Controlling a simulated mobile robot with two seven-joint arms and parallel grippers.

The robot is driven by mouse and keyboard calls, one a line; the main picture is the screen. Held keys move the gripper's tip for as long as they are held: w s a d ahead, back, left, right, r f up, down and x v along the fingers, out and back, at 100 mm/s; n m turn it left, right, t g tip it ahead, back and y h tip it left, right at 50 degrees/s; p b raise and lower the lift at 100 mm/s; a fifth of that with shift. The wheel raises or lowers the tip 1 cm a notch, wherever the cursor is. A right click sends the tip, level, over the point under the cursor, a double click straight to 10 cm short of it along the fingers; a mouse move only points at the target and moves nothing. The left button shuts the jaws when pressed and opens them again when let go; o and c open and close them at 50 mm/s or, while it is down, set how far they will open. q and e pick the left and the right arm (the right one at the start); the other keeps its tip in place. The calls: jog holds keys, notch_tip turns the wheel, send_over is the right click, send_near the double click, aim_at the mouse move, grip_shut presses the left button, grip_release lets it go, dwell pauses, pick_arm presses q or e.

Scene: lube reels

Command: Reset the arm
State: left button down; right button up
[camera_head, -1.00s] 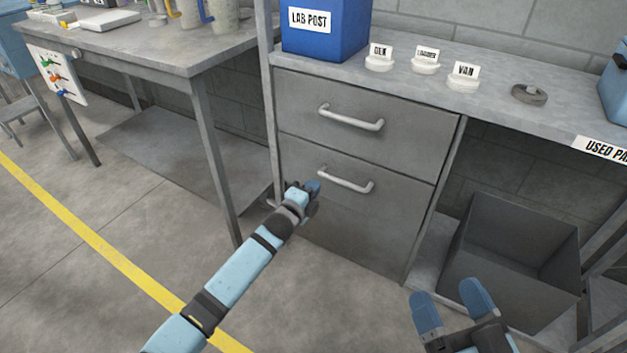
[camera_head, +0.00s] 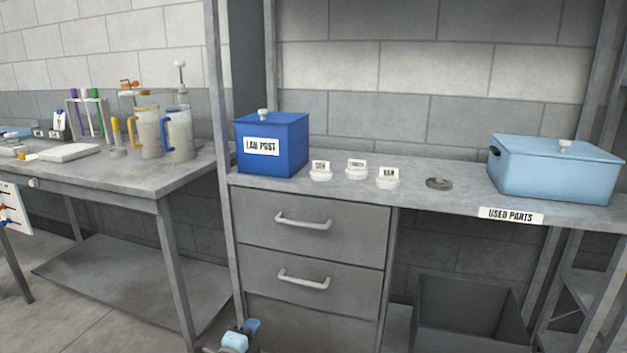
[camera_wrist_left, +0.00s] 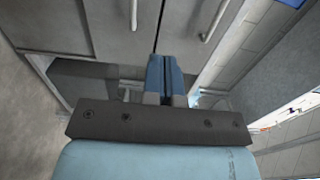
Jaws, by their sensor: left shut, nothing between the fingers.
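My left gripper (camera_head: 243,333) shows at the bottom edge of the head view, in front of the lowest part of the drawer unit (camera_head: 310,255). Most of my left arm is out of that view. In the left wrist view the blue fingers of my left gripper (camera_wrist_left: 165,75) are together with nothing between them. Drawer fronts and a handle (camera_wrist_left: 216,20) show beyond them. My right gripper is not in the head view.
A blue LAB POST box (camera_head: 285,147), small labelled holders (camera_head: 355,170), a dark ring (camera_head: 438,183) and a light-blue lidded box (camera_head: 556,172) stand on the bench. A grey open bin (camera_head: 465,320) stands below. A table (camera_head: 150,180) with jugs is at left.

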pick_arm(q)
jog(key=a+r+m+y, duration=0.1)
jog(key=a+m+y, duration=0.2)
jog(key=a, duration=2.8)
jog(key=s+d+r+n+g+h, duration=0.2)
jog(key=s+d+n+h, duration=0.55)
jog(key=s+d, duration=1.55)
jog(key=s+d+r+n+g+h, duration=0.1)
jog(key=s+d+r+n, duration=0.35)
jog(key=s, duration=0.35)
jog(key=s+d+r+n, duration=0.3)
jog(key=s+r, duration=0.2)
jog(key=s, duration=0.2)
jog(key=w+d+r+n+t+y, duration=0.2)
jog(key=d+r+n+t, duration=0.15)
jog(key=r+n, duration=0.25)
jog(key=s+a+r+g+y+p, duration=0.3)
jog(key=a+r+g+y+p, duration=0.3)
jog(key=p, duration=3.1)
jog(key=shift+s+a+n+g+p, duration=0.3)
jog(key=shift+s+a+g, duration=0.1)
jog(key=shift+a, duration=0.35)
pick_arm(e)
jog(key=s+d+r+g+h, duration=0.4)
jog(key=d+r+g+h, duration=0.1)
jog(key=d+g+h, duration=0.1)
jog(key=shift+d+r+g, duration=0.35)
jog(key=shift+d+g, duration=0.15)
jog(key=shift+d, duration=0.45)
